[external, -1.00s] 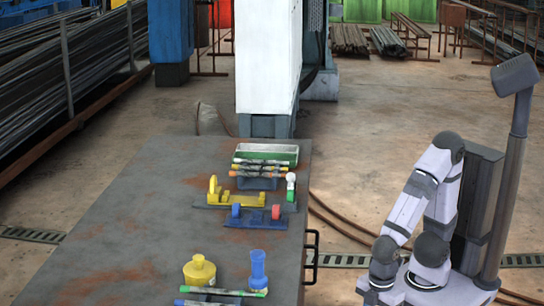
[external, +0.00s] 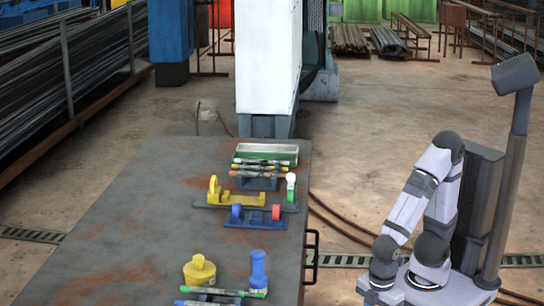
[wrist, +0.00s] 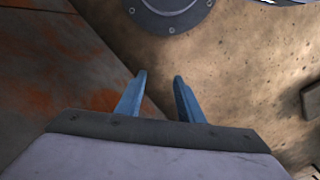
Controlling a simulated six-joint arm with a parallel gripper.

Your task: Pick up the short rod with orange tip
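Several thin rods lie across a dark rack (external: 257,183) at the far end of the table in the external view. The nearest rod in it (external: 255,174) seems to have an orange tip at its left end, but it is too small to be sure. My gripper shows in the wrist view (wrist: 159,76) with two blue fingers apart and nothing between them. It is beside the table, over the floor, well away from the rack. In the external view the end of my arm is low at the bottom edge, and its fingers cannot be made out.
A green and white tray (external: 268,151) stands behind the rack. A yellow fixture (external: 235,198) and a blue fixture (external: 256,217) stand in front. Nearer are a yellow container (external: 199,271), a blue bottle (external: 258,270) and more rods (external: 221,291). The table's left side (external: 130,225) is clear.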

